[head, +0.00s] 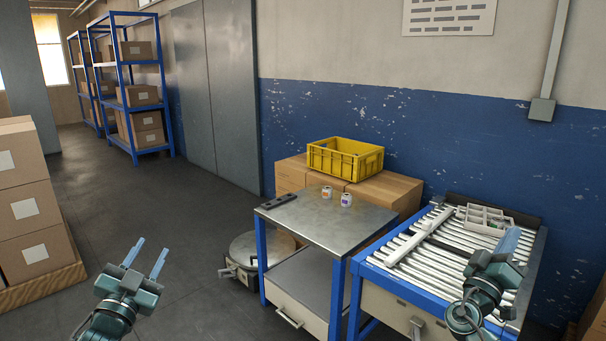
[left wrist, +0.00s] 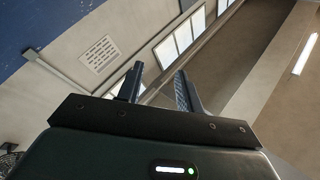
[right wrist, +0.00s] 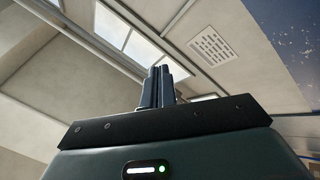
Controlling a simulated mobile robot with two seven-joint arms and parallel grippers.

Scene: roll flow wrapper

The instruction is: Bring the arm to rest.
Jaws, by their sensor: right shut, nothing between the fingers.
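My left gripper (head: 147,258) is at the lower left of the head view, raised over the bare floor, with its two fingers apart and nothing between them. In the left wrist view its fingers (left wrist: 157,88) stand apart against the wall and windows. My right gripper (head: 508,241) is at the right of the head view, in front of the roller conveyor, pointing up. In the right wrist view its fingers (right wrist: 160,86) are together with nothing between them. Both grippers are clear of the table and the goods.
A metal table (head: 335,222) holds two small white containers (head: 346,199) and a dark flat tool (head: 279,201). A roller conveyor (head: 420,262) carries a grey divided tray (head: 483,218). A yellow crate (head: 345,158) sits on cardboard boxes (head: 385,190). Stacked boxes (head: 30,215) stand left.

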